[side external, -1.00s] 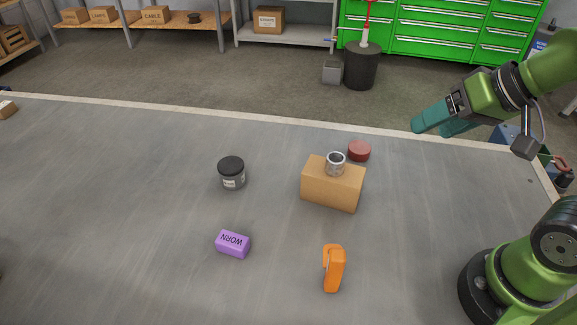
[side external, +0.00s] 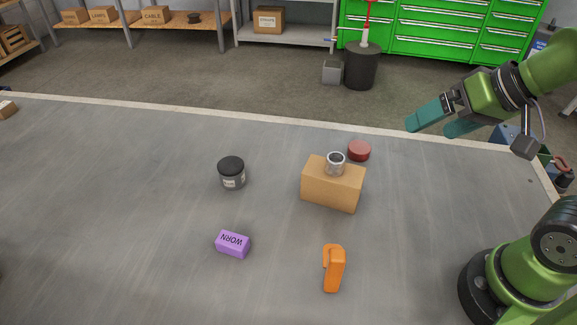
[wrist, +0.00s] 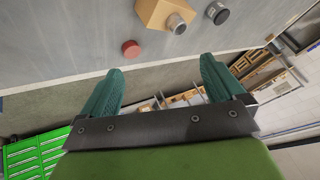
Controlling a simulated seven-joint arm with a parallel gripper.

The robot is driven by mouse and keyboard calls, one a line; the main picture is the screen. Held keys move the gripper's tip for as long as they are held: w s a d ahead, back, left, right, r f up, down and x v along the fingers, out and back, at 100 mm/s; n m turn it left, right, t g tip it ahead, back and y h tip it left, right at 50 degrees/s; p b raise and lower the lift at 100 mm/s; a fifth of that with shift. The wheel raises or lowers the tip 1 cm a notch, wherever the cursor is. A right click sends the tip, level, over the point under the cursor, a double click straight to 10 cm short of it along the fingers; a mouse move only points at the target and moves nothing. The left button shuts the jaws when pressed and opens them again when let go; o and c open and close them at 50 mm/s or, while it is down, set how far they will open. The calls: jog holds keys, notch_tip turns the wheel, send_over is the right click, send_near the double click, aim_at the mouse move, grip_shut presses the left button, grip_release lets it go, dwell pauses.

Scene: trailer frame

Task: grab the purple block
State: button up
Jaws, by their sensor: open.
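The purple block (side external: 233,244) lies on the grey table at the front left of centre in the side view, with "WORN" printed on it. I do not make it out in the wrist view. My gripper (side external: 430,127) is high at the right, over the table's far edge and well away from the block. Its two teal fingers are apart with nothing between them. They also show spread in the wrist view (wrist: 160,90).
On the table (side external: 110,210) stand a black-lidded jar (side external: 231,174), a cardboard box (side external: 332,188) with a metal can (side external: 336,162) on top, a red disc (side external: 359,151) and an orange clamp-like tool (side external: 334,268). The table's left part is mostly clear.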

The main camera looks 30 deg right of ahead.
jog(key=m+g+h, duration=0.2)
jog(key=m+g, duration=0.5)
send_over(231, 239)
jog(key=f, duration=1.9)
jog(key=shift+s+a, duration=0.1)
jog(key=shift+a, duration=0.2)
jog(key=f, duration=0.5)
jog(key=shift+d+f, duration=0.1)
jog(key=shift+d, duration=0.3)
